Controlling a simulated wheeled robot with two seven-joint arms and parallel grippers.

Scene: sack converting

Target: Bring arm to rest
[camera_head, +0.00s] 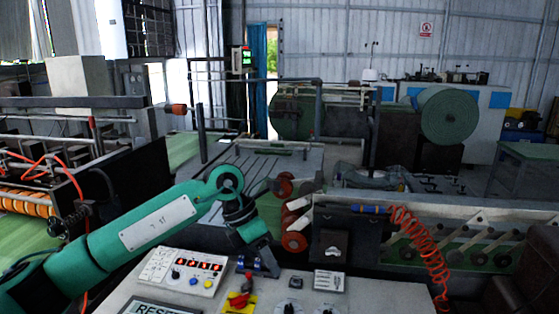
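My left arm (160,227), green with a white label plate, reaches in from the lower left and bends down at its wrist. My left gripper (259,262) is dark and points down just over the control panel (378,298), near its back edge. Its fingertips are small and blend with dark and blue parts there, so I cannot tell whether they are open or touch the panel. My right gripper does not show.
The panel carries a white box with buttons (183,272), a red switch on a yellow plate (240,298) and black knobs. A coiled red hose (415,240) hangs at the right. Machine beds and a large green roll (447,115) stand behind.

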